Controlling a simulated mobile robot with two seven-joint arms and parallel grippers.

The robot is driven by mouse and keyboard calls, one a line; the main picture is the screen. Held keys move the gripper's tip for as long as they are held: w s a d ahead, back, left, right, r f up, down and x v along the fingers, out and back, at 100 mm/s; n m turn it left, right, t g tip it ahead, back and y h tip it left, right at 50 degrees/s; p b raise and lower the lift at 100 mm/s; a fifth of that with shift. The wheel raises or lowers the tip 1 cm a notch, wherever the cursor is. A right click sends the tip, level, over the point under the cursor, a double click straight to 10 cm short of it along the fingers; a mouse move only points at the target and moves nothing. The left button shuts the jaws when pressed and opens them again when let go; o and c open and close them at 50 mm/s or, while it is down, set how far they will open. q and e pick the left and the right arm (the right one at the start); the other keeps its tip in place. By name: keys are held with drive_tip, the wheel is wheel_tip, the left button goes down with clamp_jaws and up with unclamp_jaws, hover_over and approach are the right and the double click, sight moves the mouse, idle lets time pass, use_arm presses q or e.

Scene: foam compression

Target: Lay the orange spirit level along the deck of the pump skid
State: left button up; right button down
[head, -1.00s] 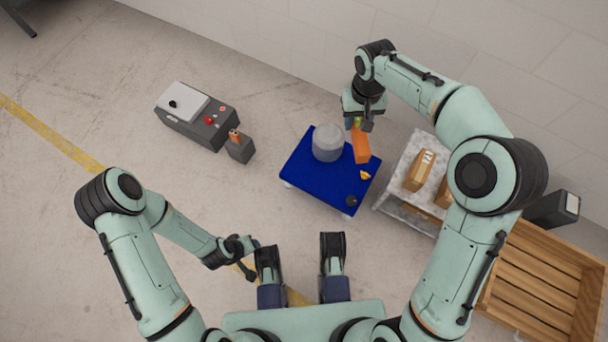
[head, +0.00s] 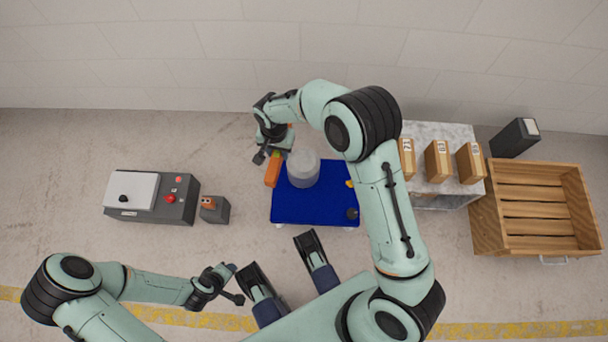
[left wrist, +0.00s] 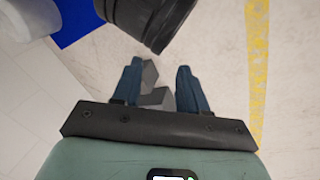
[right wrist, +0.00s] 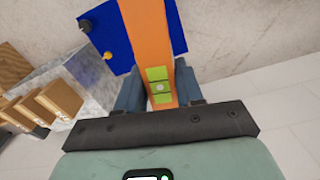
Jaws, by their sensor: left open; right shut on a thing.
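The orange spirit level (head: 272,172) is in my right gripper (head: 274,152), at the left edge of the blue deck of the pump skid (head: 325,212). In the right wrist view, the level (right wrist: 146,35) runs away from between the fingers (right wrist: 160,88), its green vial showing, and its far part crosses in front of the deck (right wrist: 108,30). Its height over the deck is unclear. A grey cylinder (head: 303,168) stands on the deck, right of the level. My left gripper (head: 232,284) is open and empty, low and left of the skid; its fingers (left wrist: 158,88) show apart.
A grey control box (head: 150,198) and a small dark holder (head: 214,209) stand on the floor left of the skid. A marble-topped stand (head: 450,134) with boxes and a wooden crate (head: 535,245) are on the right. A wall (head: 200,60) closes the back.

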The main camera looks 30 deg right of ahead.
drive_tip(key=s+f+m, duration=0.3)
drive_tip(key=f+m, duration=0.4)
drive_tip(key=f, duration=0.4)
drive_tip(key=m, duration=0.9)
hover_over(306, 208)
wheel_tip(306, 208, down, 10)
use_arm(q)
wheel_tip(306, 208, down, 4)
drive_tip(key=w+a+r+b, duration=0.1)
drive_tip(key=w+a+b, duration=0.1)
drive_tip(key=w+b, duration=0.1)
use_arm(e)
wheel_tip(306, 208, down, 14)
drive_tip(key=b, duration=0.2)
drive_tip(key=shift+w+f+b, duration=0.1)
drive_tip(key=shift+f+b, duration=0.05)
drive_tip(key=shift+b, duration=0.15)
wheel_tip(306, 208, down, 4)
drive_tip(key=shift+f+b, duration=0.2)
drive_tip(key=shift+b, duration=0.65)
use_arm(q)
drive_tip(key=s+a+f+g, duration=0.1)
drive_tip(key=s+f+g, duration=0.1)
drive_tip(key=s+f, duration=0.5)
drive_tip(key=s, duration=0.3)
drive_tip(key=shift+n+g, duration=0.4)
drive_tip(key=shift+s+a+f, duration=0.1)
drive_tip(key=shift+f, duration=0.05)
